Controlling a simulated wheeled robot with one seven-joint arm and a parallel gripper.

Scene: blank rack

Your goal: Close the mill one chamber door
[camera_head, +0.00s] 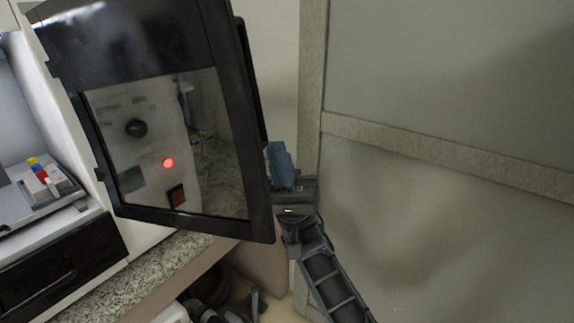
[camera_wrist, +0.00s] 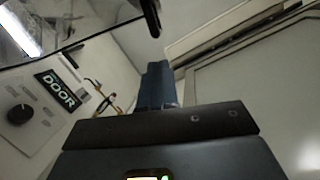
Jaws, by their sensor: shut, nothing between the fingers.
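The mill's chamber door (camera_head: 258,150) is a black frame with a clear window, and it stands swung open in the head view. In the wrist view, part of the door (camera_wrist: 152,16) shows at the top. My gripper (camera_head: 278,150) is just right of the door's free edge, partly hidden by it. Its blue fingers are shut and empty, and they show in the wrist view too (camera_wrist: 155,75). I cannot tell whether they touch the door. The open chamber (camera_head: 25,130) is at the far left.
A control panel with a black knob (camera_head: 135,128), a red light (camera_head: 168,163) and a red button (camera_head: 177,196) shows through the window. A DOOR label (camera_wrist: 58,91) shows in the wrist view. A granite counter (camera_head: 150,270) lies below. A pale panelled wall (camera_head: 440,220) stands close at right.

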